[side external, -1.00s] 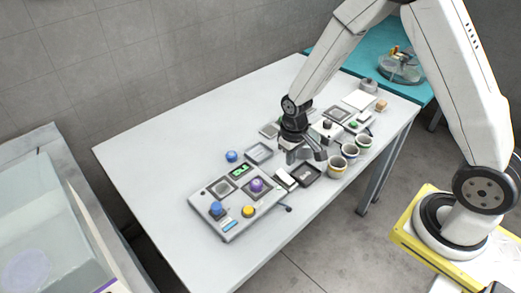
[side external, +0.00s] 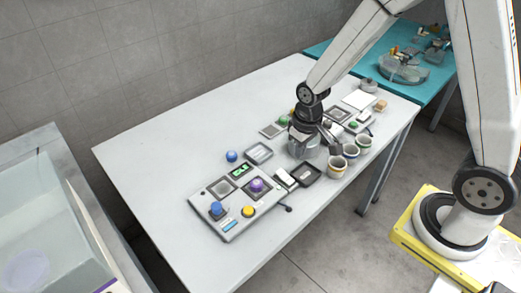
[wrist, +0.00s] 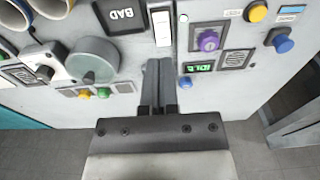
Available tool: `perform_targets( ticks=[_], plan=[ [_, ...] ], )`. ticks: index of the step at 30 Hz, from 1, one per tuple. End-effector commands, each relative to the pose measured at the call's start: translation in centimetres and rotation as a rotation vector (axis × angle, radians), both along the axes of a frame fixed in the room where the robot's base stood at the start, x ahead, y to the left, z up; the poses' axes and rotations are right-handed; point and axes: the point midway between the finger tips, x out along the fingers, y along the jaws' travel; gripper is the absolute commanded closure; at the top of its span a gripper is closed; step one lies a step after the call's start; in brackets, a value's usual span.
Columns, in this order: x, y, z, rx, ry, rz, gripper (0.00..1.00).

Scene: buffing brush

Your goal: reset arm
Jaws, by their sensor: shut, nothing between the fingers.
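My gripper (side external: 326,137) is in the side view over the right part of the white table, with its fingers angled down above the crowded items. In the wrist view the two fingers (wrist: 158,70) lie side by side, shut, with nothing between them. The control panel (side external: 238,203) lies on the table to the left of my gripper, with a purple knob (wrist: 209,40), a yellow button (wrist: 257,12) and a blue knob (wrist: 283,45). Its green display (wrist: 198,67) reads IDLE. A round grey drum (wrist: 92,60) lies left of the fingers in the wrist view.
Several cups (side external: 337,167) stand along the table's front edge. A dark tray marked BAD (wrist: 125,15) and a white block (wrist: 162,28) are close by. A blue ball (side external: 231,156) lies behind the panel. The table's left part (side external: 150,160) is clear.

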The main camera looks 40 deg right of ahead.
Motion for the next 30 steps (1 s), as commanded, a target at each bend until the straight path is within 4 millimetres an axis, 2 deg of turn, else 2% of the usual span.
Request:
perform_targets(
  ticks=[1, 6, 15, 21, 30],
  plan=[
    [-0.6, 0.0, 0.9, 0.000, -0.018, 0.000, 1.00],
    [-2.9, 0.0, 3.2, 0.000, -0.067, 0.000, 1.00],
    [-6.6, 0.1, 5.6, 0.000, -0.138, 0.000, 1.00],
    [-7.6, 0.1, 6.0, 0.000, -0.156, 0.000, 1.00],
    [-7.7, 0.1, 6.0, 0.000, -0.157, 0.000, 1.00]
  ],
)
